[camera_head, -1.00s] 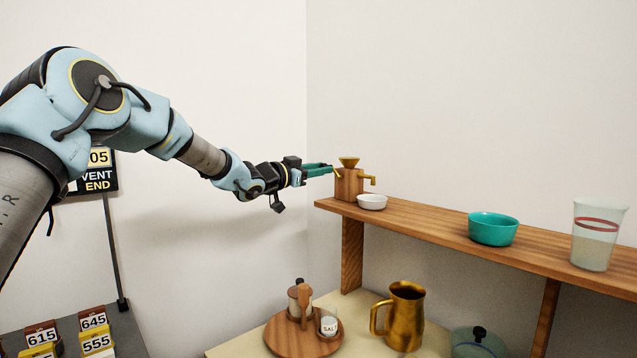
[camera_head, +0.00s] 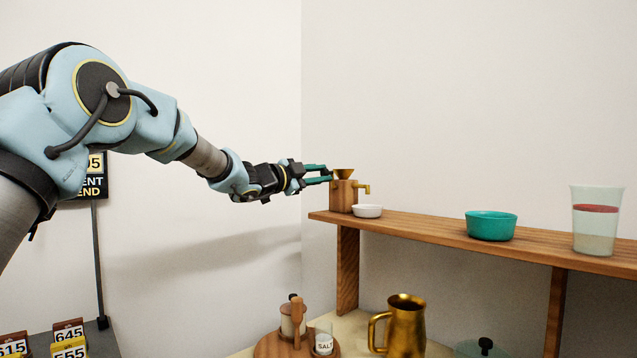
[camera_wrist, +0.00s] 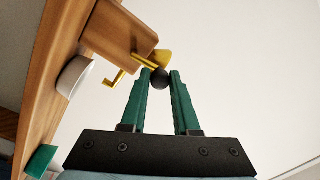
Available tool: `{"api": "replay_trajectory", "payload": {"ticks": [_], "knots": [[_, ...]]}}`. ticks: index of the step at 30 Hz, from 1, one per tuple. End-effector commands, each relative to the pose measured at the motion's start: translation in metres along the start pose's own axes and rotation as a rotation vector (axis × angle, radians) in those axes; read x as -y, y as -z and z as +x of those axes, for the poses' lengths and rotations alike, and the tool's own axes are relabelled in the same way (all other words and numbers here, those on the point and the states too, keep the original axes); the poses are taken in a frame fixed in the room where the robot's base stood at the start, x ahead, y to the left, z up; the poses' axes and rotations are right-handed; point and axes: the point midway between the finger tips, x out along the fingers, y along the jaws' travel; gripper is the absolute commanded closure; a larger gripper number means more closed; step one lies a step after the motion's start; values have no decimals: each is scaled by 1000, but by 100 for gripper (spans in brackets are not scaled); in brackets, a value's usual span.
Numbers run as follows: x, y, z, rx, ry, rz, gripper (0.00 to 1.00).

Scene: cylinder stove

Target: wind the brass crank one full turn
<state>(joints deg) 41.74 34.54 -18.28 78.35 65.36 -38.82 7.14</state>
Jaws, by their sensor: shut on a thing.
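A small wooden mill (camera_head: 342,197) stands on the left end of the shelf, with a brass funnel (camera_head: 344,174) on top and a brass spout (camera_head: 363,189) at its right. In the wrist view the mill body (camera_wrist: 122,33) is tilted at the upper left. The brass crank (camera_wrist: 145,62) runs from the mill to a dark round knob (camera_wrist: 159,79). My gripper (camera_head: 331,175) reaches the mill from the left. In the wrist view its green fingers (camera_wrist: 161,77) are shut on the knob. The crank is hardly visible in the head view, behind the fingertips.
A white bowl (camera_head: 367,211) sits close to the mill on the wooden shelf (camera_head: 430,224). A teal bowl (camera_head: 491,226) and a glass beaker (camera_head: 596,225) stand farther right. Below are a brass pitcher (camera_head: 405,325) and a salt jar (camera_head: 324,342). Space above the shelf is clear.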

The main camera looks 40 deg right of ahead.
Motion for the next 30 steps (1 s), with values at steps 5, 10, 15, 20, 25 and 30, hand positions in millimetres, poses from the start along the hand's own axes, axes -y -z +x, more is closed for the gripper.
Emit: {"api": "replay_trajectory", "payload": {"ticks": [5, 10, 15, 20, 25, 30], "knots": [[-2, 0, 0, -2, -1, 33, 100], [-1, 1, 0, -2, -1, 42, 100], [-1, 1, 0, -2, -2, 42, 100], [-1, 1, 0, -2, -2, 41, 65], [-1, 1, 0, -2, -1, 41, 46], [-1, 1, 0, -2, -1, 41, 41]]}}
